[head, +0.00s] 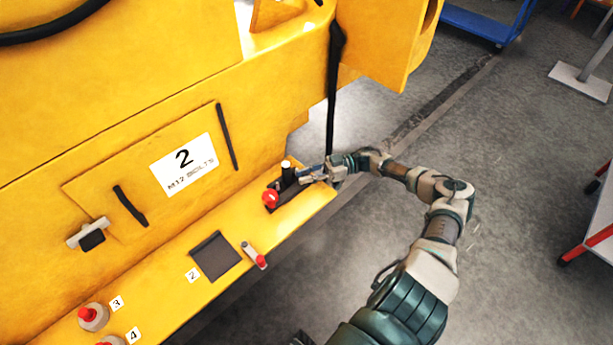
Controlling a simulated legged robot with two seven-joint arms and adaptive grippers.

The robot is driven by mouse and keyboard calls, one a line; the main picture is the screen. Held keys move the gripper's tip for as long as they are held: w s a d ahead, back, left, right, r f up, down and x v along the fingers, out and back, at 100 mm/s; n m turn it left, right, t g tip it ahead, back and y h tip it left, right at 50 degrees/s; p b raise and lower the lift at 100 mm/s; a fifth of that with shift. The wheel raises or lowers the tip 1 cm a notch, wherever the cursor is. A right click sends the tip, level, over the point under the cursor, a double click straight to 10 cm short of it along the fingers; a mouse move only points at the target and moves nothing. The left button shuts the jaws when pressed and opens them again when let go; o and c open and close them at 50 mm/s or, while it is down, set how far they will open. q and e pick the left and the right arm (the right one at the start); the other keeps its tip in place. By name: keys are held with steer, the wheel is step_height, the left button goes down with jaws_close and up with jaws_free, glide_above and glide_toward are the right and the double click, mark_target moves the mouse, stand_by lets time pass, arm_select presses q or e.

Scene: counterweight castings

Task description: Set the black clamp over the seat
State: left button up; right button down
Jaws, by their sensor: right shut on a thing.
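My right gripper (308,177) reaches the far end of the yellow ledge and is shut on a small black upright piece, which looks like the black clamp (288,177). The gripper covers part of it. A red knob (270,197) stands just left of the black piece, over a dark strip (292,208) on the ledge. I cannot tell whether the clamp touches the strip, or whether the strip is the seat. A dark square pad (215,256) lies nearer on the ledge, beside a label 2. My left gripper is not in view.
A grey cylinder with a red end (255,256) lies right of the pad. Red-topped round parts (93,316) stand by labels 3 and 4. The yellow casting wall (120,110) rises behind the ledge (235,235). A black strap (332,90) hangs near my gripper.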

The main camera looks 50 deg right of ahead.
steer(key=shift+w, duration=0.1)
steer(key=c, duration=1.5)
jaws_free()
steer(key=o, duration=0.4)
steer(key=shift+w, duration=0.1)
steer(key=shift+o, duration=0.2)
steer(key=shift+w+a, duration=0.1)
steer(key=shift+a, duration=0.05)
steer(key=v, duration=0.8)
